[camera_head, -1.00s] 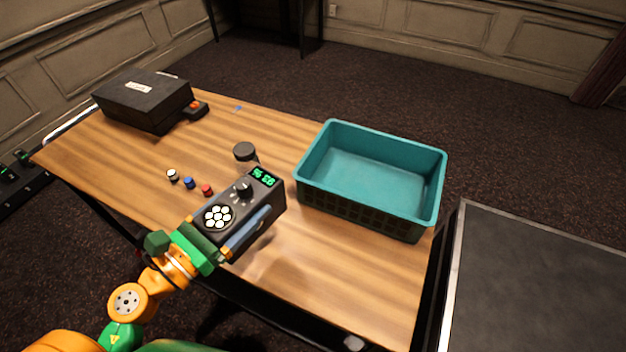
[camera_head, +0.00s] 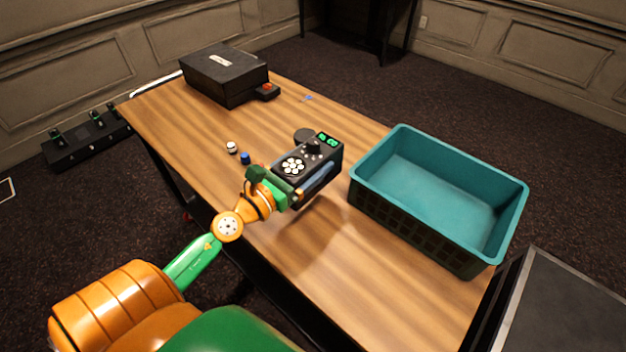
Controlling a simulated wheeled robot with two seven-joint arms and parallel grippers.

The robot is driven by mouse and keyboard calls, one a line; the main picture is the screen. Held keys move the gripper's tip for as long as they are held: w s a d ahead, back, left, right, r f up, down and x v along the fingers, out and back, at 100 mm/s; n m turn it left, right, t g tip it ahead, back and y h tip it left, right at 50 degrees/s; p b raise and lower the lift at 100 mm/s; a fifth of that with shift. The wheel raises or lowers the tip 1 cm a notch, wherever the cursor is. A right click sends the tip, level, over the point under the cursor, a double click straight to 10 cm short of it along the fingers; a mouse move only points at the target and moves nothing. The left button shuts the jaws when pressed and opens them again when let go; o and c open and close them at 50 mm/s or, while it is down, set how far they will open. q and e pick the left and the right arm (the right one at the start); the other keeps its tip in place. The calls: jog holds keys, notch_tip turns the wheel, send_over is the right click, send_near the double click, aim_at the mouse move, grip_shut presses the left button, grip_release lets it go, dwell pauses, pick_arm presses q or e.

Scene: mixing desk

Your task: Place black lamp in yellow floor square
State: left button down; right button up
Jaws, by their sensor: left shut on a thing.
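A black box-shaped device (camera_head: 309,175) has a cluster of round white spots, a knob and a green lit display. It may be the black lamp; nothing else in view looks more like one. My left gripper (camera_head: 285,190) is shut on its near left end and holds it over the middle of the wooden table. Its gap above the table is hard to judge. No clearly yellow floor square shows; a thin pale outlined corner (camera_head: 8,189) lies on the floor at the far left edge. My right gripper is not in view.
The wooden table (camera_head: 370,275) bears a teal crate (camera_head: 437,240) right of the device, a black case (camera_head: 222,78) at the back, and small white (camera_head: 231,147) and blue (camera_head: 245,158) buttons. A black rail unit (camera_head: 85,140) lies on the floor at left.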

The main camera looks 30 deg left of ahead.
pick_arm(q)
jog(key=w+f+b, duration=0.1)
jog(key=w+a+f+b, duration=0.1)
jog(key=f, duration=0.1)
jog(key=w+f+b, duration=0.1)
jog(key=f+b, duration=0.1)
jog(key=shift+w+a, duration=0.15)
jog(key=shift+a, duration=0.25)
notch_tip(320, 180, down, 3)
jog(key=b, duration=0.2)
jog(key=shift+f+b, duration=0.1)
jog(key=shift+b, duration=0.2)
jog(key=shift+c, duration=0.6)
grip_release()
jog(key=shift+o, duration=0.6)
jog(key=shift+d, duration=0.1)
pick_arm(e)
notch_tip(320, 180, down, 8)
